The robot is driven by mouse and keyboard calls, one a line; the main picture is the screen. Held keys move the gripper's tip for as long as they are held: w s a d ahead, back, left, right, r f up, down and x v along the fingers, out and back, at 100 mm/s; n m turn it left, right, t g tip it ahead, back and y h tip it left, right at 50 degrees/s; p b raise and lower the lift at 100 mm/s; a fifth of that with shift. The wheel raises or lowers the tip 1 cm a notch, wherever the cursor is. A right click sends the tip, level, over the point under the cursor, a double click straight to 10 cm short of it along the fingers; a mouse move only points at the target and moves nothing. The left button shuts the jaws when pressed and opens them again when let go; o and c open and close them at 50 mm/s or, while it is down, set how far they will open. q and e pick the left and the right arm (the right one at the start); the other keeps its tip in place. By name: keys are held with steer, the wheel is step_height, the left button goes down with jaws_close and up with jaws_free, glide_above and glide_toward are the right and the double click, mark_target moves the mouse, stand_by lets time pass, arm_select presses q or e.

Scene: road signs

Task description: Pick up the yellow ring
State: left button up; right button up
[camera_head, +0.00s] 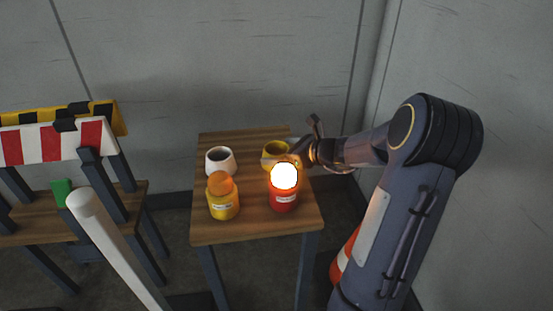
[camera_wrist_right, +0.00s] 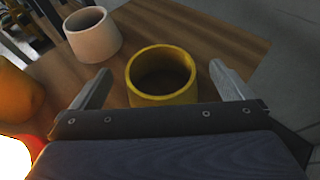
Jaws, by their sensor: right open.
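The yellow ring (camera_head: 275,149) stands upright on the wooden table (camera_head: 255,224), near its back right, partly hidden by my right gripper and a glowing lamp. In the right wrist view the yellow ring (camera_wrist_right: 162,76) sits between the two open fingers of my right gripper (camera_wrist_right: 162,82); its near lower edge is cut off by the gripper body. I cannot tell whether the fingers touch it. In the head view my right gripper (camera_head: 300,152) reaches in from the right at the ring. My left gripper is not in view.
A white ring (camera_head: 220,161) stands left of the yellow one. In front are a yellow lamp (camera_head: 223,198) and a lit red lamp (camera_head: 283,190), close to my right gripper. A striped barrier (camera_head: 55,143) stands left. A wall (camera_head: 290,70) rises behind.

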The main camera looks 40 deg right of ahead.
steer(key=shift+x, duration=1.2)
steer(key=c, duration=1)
steer(key=shift+r, duration=0.15)
steer(key=shift+r, duration=0.3)
step_height(320, 180, up, 2)
steer(key=shift+r+p, duration=0.1)
steer(key=shift+p, duration=0.5)
steer(key=s+a+r+p, duration=0.1)
steer(key=a+r, duration=0.2)
steer(key=a, duration=0.1)
steer(key=s+a+r+p, duration=0.1)
steer(key=s+a+r, duration=0.1)
steer(key=a+r, duration=0.1)
steer(key=s+a+r+p, duration=0.1)
steer(key=s+a+r, duration=0.1)
steer(key=a+r, duration=0.2)
steer(key=shift+s+a+p, duration=0.15)
steer(key=shift+a+p, duration=0.15)
steer(key=shift+a, duration=0.75)
